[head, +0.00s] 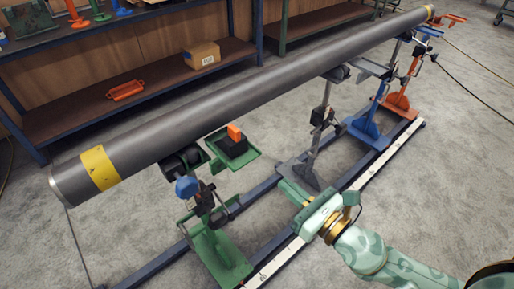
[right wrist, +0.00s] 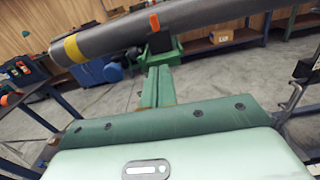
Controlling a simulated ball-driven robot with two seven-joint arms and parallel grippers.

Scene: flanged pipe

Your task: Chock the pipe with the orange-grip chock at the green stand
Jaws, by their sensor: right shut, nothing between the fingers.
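The long grey pipe (head: 255,92) with yellow end bands lies across the stands. The green stand (head: 217,250) holds its near left end on dark rollers. The chock, a black block with an orange grip (head: 235,132), sits on the green stand's tray (head: 243,160), close beside the pipe; I cannot tell whether they touch. It also shows in the right wrist view (right wrist: 160,42), beyond my fingertips. My right gripper (head: 287,187) is shut and empty, right of and nearer than the tray, apart from the chock. My left gripper is not in view.
A grey stand (head: 318,140), a blue stand (head: 370,124) and an orange stand (head: 399,103) stand along the floor rails. A blue knob (head: 187,187) sticks out at the green stand. Shelves behind hold a cardboard box (head: 201,55) and an orange item (head: 126,90).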

